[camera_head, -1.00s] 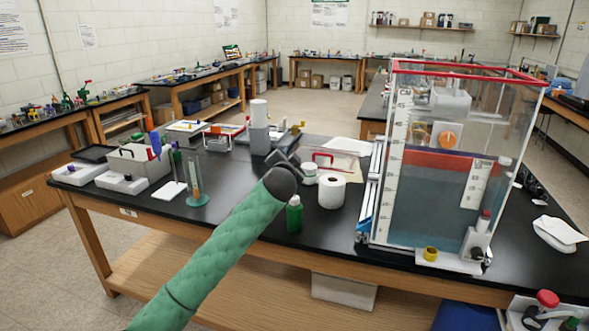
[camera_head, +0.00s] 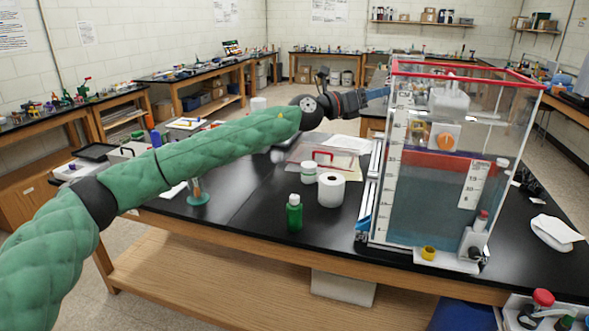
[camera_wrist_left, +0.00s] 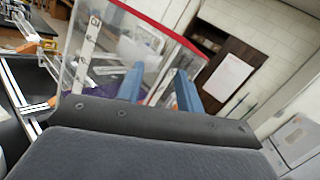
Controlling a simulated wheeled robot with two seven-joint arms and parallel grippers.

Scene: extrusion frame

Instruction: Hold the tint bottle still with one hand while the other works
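A small green bottle with a white cap (camera_head: 294,214), which looks like the tint bottle, stands upright on the black bench in the head view. My left arm reaches across from the left, above and behind the bottle. My left gripper (camera_head: 376,94) is beside the upper left edge of the clear tank (camera_head: 452,110), well away from the bottle. In the left wrist view its two blue fingers (camera_wrist_left: 160,72) stand apart with nothing between them, and the tank shows beyond. I cannot tell whether the fingers touch the tank. My right gripper is not in view.
A white paper roll (camera_head: 331,190) and a small white jar with a green band (camera_head: 309,173) stand near the green bottle. A yellow ring (camera_head: 429,253) lies at the tank's foot.

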